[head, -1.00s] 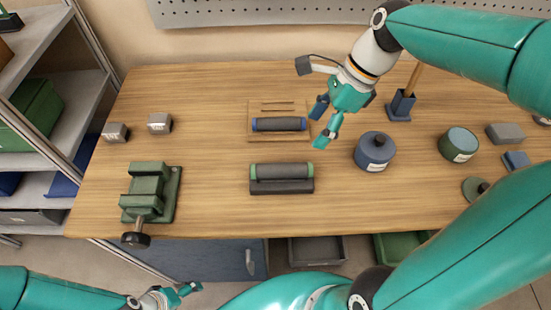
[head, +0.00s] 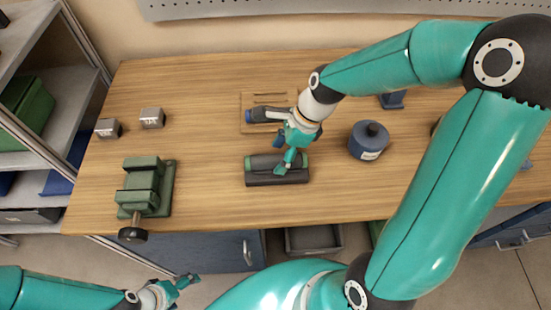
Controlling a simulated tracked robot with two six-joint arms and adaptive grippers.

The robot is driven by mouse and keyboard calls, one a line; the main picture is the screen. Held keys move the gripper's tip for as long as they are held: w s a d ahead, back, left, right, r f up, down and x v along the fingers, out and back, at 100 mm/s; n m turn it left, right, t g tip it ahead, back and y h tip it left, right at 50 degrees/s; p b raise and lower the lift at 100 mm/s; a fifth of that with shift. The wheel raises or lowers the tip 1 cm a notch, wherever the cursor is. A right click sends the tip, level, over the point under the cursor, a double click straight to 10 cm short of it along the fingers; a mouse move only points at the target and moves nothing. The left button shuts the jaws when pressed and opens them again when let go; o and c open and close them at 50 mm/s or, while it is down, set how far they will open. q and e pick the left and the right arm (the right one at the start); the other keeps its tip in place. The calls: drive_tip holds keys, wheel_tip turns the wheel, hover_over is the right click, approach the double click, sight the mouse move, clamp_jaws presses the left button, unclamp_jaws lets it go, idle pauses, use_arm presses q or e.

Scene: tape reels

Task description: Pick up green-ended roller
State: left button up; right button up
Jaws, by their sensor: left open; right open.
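The green-ended roller (head: 262,162) is dark grey with green ends and lies level in a dark cradle (head: 262,182) near the table's front middle. My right gripper (head: 284,161) is open, over the right half of this roller, with a finger reaching down across its front. Part of the roller is hidden by the gripper, and I cannot tell whether they touch. My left gripper (head: 187,283) is open and empty, low in front of the table's edge.
A blue-ended roller (head: 249,116) on a wooden board (head: 250,98) lies just behind, partly covered by my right arm. A blue lidded pot (head: 368,143) stands right, a green vise (head: 145,188) left. The table's front left-middle is clear.

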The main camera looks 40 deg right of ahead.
drive_tip(key=shift+x, duration=0.85)
clamp_jaws()
drive_tip(key=shift+r, duration=0.2)
